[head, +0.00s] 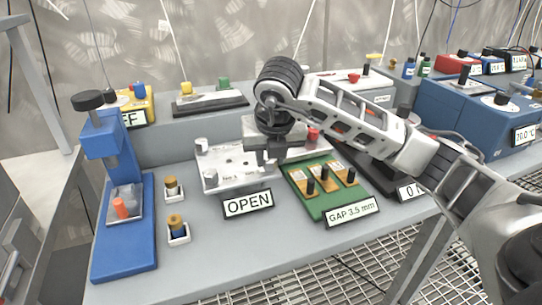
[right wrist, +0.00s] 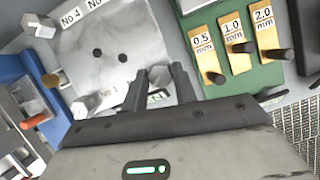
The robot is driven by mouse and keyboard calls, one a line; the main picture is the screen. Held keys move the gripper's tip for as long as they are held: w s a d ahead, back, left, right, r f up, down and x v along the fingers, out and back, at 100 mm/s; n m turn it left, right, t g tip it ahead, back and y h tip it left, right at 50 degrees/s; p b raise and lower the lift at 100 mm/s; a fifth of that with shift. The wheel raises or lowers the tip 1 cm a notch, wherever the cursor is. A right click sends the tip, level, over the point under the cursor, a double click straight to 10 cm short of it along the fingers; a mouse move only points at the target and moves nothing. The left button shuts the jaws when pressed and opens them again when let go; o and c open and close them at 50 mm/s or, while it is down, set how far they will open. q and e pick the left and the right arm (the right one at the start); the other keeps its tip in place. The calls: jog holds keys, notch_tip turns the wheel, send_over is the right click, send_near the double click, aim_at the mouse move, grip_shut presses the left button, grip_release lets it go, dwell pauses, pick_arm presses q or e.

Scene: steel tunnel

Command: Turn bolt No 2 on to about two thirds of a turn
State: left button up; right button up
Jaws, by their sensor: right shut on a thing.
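A pale metal plate (head: 225,160) lies on the bench with bolts near its corners. Light-coloured bolt heads show at its back left (head: 202,145) and front left (head: 210,176), and a red knob (head: 313,135) at its back right. My right gripper (head: 267,160) points down over the plate's front right part. A "No 4" label (right wrist: 71,18) is readable there beside another bolt (right wrist: 40,27). My left gripper is out of view.
An "OPEN" sign (head: 248,204) stands before the plate. Close on the right is a green board (head: 315,205) with upright dark pegs and a "GAP 3.5 mm" sign (head: 352,212). A tall blue press (head: 125,220) stands at the left.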

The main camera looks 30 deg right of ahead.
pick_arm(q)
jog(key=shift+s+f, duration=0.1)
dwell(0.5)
pick_arm(e)
jog(key=o, duration=1)
jog(key=shift+r, duration=0.1)
pick_arm(q)
jog(key=p, duration=0.2)
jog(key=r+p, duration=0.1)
jog(key=p, duration=0.1)
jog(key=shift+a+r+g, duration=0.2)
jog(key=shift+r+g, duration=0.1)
pick_arm(e)
jog(key=v, duration=1.5)
jog(key=shift+s+a+r, duration=0.1)
jog(key=shift+r, duration=0.3)
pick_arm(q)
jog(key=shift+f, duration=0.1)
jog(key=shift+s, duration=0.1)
pick_arm(e)
jog(key=shift+f, duration=0.1)
